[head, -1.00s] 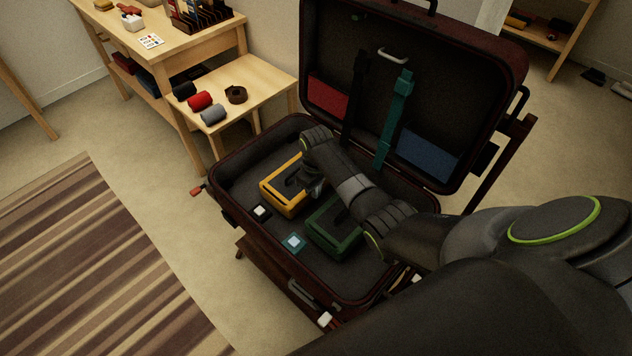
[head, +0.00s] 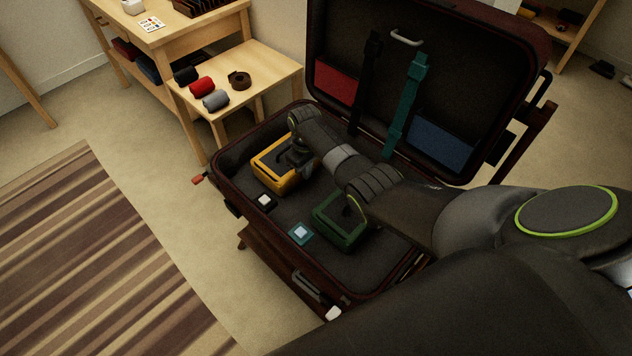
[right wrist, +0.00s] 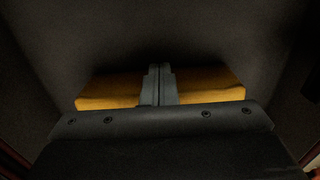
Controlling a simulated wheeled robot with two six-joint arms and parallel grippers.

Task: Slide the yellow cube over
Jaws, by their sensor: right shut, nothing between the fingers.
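The yellow cube (head: 268,177), a boxy yellow case with a dark top, lies in the open suitcase (head: 232,181), towards its left end. My right gripper (head: 300,163) is at the cube's right part, with its fingertips partly hidden by the arm. In the right wrist view the shut, empty fingers (right wrist: 158,82) stand in front of the yellow cube (right wrist: 212,85), at about its middle. They look close against it, but I cannot tell if they touch. My left gripper is out of view.
A green cube (head: 334,228) lies to the right of the yellow one, with bare floor between. The lid (head: 390,100) stands open behind. A low table (head: 262,68) is outside.

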